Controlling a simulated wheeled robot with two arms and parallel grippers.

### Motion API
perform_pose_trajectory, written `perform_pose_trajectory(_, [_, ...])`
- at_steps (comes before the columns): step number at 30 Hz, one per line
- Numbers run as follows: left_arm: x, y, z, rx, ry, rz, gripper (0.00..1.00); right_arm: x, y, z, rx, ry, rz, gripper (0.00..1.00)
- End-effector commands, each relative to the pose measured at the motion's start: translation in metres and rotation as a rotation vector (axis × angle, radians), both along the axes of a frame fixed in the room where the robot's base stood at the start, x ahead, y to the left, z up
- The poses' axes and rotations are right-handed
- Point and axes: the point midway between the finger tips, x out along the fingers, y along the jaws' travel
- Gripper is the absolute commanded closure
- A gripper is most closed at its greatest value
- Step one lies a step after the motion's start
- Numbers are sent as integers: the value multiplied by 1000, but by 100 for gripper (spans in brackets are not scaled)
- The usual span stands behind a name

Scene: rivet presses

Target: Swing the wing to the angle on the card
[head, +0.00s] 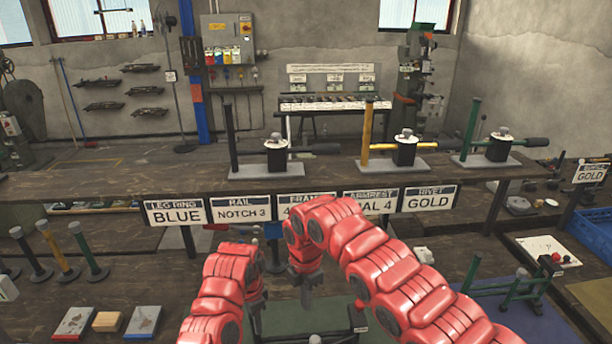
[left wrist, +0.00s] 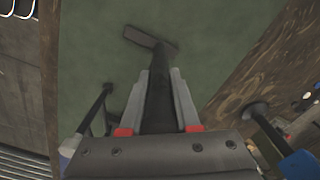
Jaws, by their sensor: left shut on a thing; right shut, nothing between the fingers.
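My left gripper (head: 258,298) is low over the green mat at the bottom of the head view. In the left wrist view, its fingers (left wrist: 158,100) are shut on a dark bar (left wrist: 158,85), whose far end meets a short dark crosspiece (left wrist: 140,36). I cannot tell for sure whether this bar is the wing. My right gripper (head: 309,290) is shut and empty, pointing down just right of the left one. The middle card (head: 300,197) seems to read "BRACE" and a number starting with 4; my right arm hides the rest.
Other cards read leg ring blue (head: 175,213), rail notch 3 (head: 241,208), armrest dial 4 (head: 372,202) and rivet gold (head: 429,198). Three presses (head: 277,152) stand on the back bench. A green stand (head: 517,289) is at right. Several posts (head: 58,250) stand at left.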

Motion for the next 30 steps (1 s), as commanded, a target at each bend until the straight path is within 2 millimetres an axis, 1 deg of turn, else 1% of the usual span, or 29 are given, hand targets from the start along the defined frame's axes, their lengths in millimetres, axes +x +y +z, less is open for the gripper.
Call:
perform_pose_trajectory(10, [0, 0, 0, 1, -1, 0, 100, 0, 0, 1, -1, 1, 0, 100])
perform_pose_trajectory(11, [0, 0, 1, -1, -1, 0, 67, 0, 0, 1, -1, 1, 0, 100])
perform_pose_trajectory(12, [0, 0, 1, -1, -1, 0, 59, 0, 0, 1, -1, 1, 0, 100])
perform_pose_trajectory(16, [0, 0, 0, -1, -1, 0, 36, 0, 0, 1, -1, 1, 0, 100])
perform_pose_trajectory(26, [0, 0, 2, 1, -1, 0, 35, 0, 0, 1, -1, 1, 0, 100])
perform_pose_trajectory(29, [2, 0, 11, 1, -4, 1, 35, 0, 0, 1, -1, 1, 0, 100])
perform_pose_trajectory(30, [2, 0, 17, 0, -6, 1, 35, 0, 0, 1, -1, 1, 0, 100])
